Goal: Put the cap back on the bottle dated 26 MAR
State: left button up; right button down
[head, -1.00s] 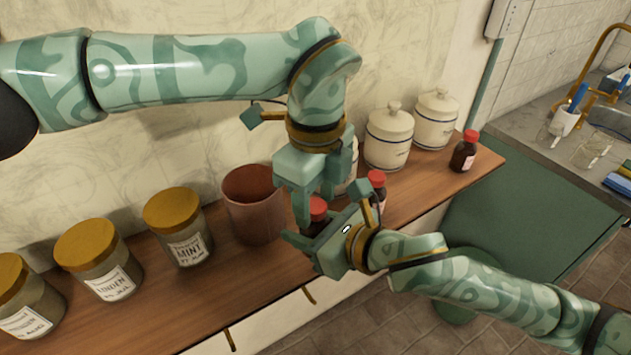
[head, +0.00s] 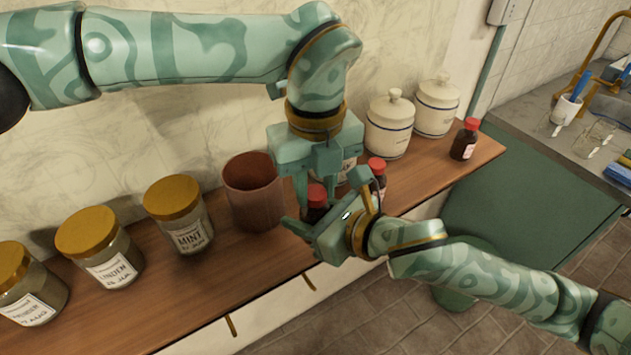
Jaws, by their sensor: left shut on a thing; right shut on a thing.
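A small brown bottle (head: 313,214) with a red cap (head: 316,194) stands at the shelf's front edge, mostly hidden by my grippers. My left gripper (head: 315,192) comes from above, shut on the red cap. My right gripper (head: 306,226) comes from the front right, shut on the bottle's body. The cap appears at the bottle's mouth; I cannot tell whether it is seated. A second red-capped brown bottle (head: 377,186) stands just right, partly behind my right gripper. A third (head: 465,140) stands at the shelf's right end. I cannot read any date on the bottles.
A wooden shelf (head: 200,285) runs along the wall. A terracotta pot (head: 254,200) stands close left of the grippers. Yellow-lidded jars, one marked MINT (head: 181,215), stand farther left. White lidded canisters (head: 390,124) stand behind on the right. The shelf's front left is clear.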

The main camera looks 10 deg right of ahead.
pick_arm(q)
jog(key=o, duration=1.1)
jog(key=shift+r, duration=0.1)
jog(key=shift+r, duration=2.15)
jog(key=shift+f, duration=0.1)
jog(key=shift+c, duration=0.4)
jog(key=shift+s+d+r+n+h, duration=0.15)
jog(key=shift+d+r+h, duration=0.05)
jog(key=shift+d, duration=0.2)
jog(key=shift+s+d+r+n+h, duration=0.15)
jog(key=shift+d+r+h, duration=0.05)
jog(key=shift+d, duration=0.15)
jog(key=n, duration=0.1)
jog(key=r+n, duration=0.2)
jog(key=n, duration=0.1)
jog(key=shift+w+a+r, duration=0.25)
jog(key=shift+w+a, duration=0.05)
jog(key=shift+a+r+n+y, duration=0.2)
jog(key=shift+a+n+y, duration=0.25)
jog(key=shift+n, duration=0.45)
